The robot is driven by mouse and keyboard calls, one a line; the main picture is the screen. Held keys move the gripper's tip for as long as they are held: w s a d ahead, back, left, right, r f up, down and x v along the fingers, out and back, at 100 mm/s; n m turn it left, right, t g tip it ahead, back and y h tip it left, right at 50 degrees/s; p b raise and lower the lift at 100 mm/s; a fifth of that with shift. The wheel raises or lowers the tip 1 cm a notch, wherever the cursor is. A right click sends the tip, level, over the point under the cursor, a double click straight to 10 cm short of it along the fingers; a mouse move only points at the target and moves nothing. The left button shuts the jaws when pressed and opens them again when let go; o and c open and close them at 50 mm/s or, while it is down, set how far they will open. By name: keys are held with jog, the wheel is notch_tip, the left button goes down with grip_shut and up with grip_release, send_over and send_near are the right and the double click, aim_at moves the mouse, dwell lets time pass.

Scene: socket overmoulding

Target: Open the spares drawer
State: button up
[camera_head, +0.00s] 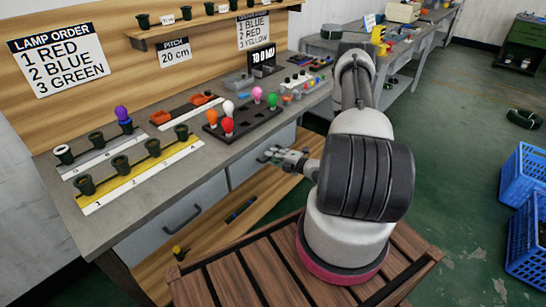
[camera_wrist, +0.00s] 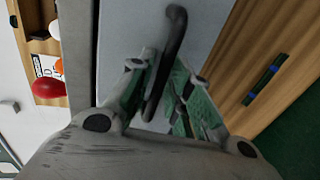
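The bench has two grey drawer fronts under its top, and I can read no spares label on either. The left drawer (camera_head: 160,228) has a dark bar handle (camera_head: 182,218) and looks closed. The right drawer (camera_head: 243,168) is partly hidden by my gripper (camera_head: 284,157), which is in front of it. In the wrist view my gripper (camera_wrist: 163,88) has its fingers drawn in on both sides of a dark curved handle (camera_wrist: 174,42). The handle runs between the fingers, with little or no gap. The grey drawer front is close behind it.
Sockets, coloured bulbs (camera_head: 228,126) and trays stand on the bench top (camera_head: 118,205). A wooden lower shelf (camera_head: 215,237) holds a dark rod (camera_head: 241,209). Blue crates (camera_head: 526,172) stand on the floor at right. The green floor between is mostly clear.

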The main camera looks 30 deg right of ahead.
jog(key=shift+w, duration=0.1)
grip_shut()
jog(key=f+v, duration=0.3)
jog(key=v, duration=1.3)
jog(key=s+f+v, duration=0.1)
jog(key=f+v, duration=0.3)
jog(key=v, duration=1.2)
jog(key=shift+s+d, duration=0.2)
jog(key=shift+s, duration=0.4)
jog(key=shift+r, duration=0.1)
grip_release()
